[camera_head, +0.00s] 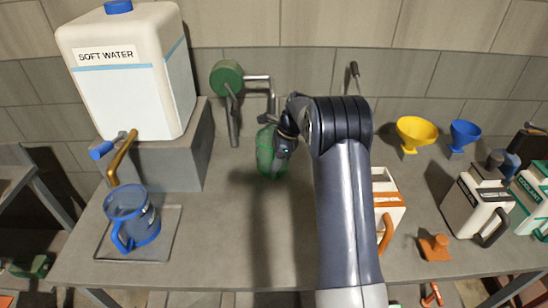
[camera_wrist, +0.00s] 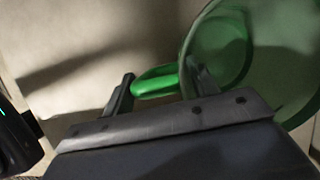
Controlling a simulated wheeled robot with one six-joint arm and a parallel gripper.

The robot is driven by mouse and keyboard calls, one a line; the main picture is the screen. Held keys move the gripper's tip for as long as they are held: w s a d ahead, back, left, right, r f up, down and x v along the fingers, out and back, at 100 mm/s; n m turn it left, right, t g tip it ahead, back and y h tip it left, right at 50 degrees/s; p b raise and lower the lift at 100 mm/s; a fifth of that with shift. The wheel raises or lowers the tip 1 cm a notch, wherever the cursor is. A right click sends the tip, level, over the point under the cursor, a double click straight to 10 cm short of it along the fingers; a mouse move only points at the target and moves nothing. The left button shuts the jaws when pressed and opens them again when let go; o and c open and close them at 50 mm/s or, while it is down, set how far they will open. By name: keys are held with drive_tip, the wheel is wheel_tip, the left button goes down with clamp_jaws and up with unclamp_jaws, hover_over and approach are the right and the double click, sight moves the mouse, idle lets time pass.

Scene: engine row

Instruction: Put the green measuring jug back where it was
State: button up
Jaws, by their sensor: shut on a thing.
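The green measuring jug (camera_head: 269,152) is translucent and stands or hangs near the middle of the bench, partly hidden behind my arm in the head view. My gripper (camera_head: 287,143) is at its right side. In the wrist view the jug's round green body (camera_wrist: 222,45) fills the upper right. My gripper (camera_wrist: 155,85) is shut on the jug's bright green handle (camera_wrist: 155,80), which lies between the two fingers. I cannot tell whether the jug's base touches the bench.
A soft water tank (camera_head: 130,75) stands on a grey block (camera_head: 160,165) at left. A blue jug (camera_head: 133,215) sits on a tray (camera_head: 171,245) below its tap. Yellow and blue funnels (camera_head: 417,132) and several containers (camera_head: 478,200) stand at right.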

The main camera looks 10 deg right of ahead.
drive_tip(key=shift+f, duration=0.15)
drive_tip(key=o, duration=1.5)
drive_tip(key=shift+o, duration=0.2)
drive_tip(key=b+v, duration=0.1)
drive_tip(key=v, duration=1.1)
